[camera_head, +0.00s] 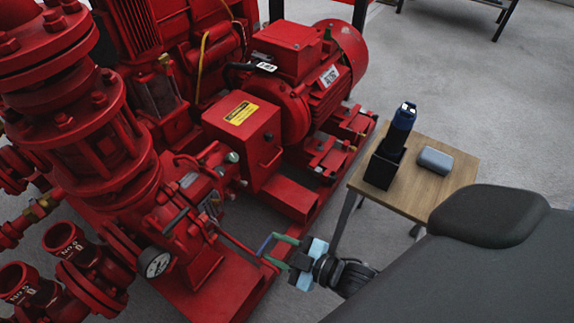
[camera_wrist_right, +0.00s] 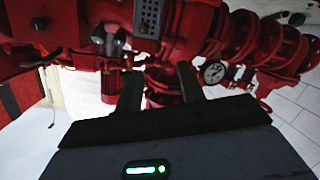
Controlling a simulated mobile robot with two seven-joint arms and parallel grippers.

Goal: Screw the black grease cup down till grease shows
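My right gripper (camera_head: 266,252) is in front of the red pump set, above the floor beside the base frame. Its two fingers are apart and nothing is between them; in the right wrist view (camera_wrist_right: 158,76) they point at the red machine. A small grey-green knob (camera_head: 232,157) sits on the pump's side, beyond the gripper and apart from it. The wrist view shows a dark round knob (camera_wrist_right: 39,24) on red metal at upper left. I cannot tell for certain which fitting is the black grease cup. No grease can be made out. My left gripper is out of view.
A pressure gauge (camera_head: 154,262) projects from the pump.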

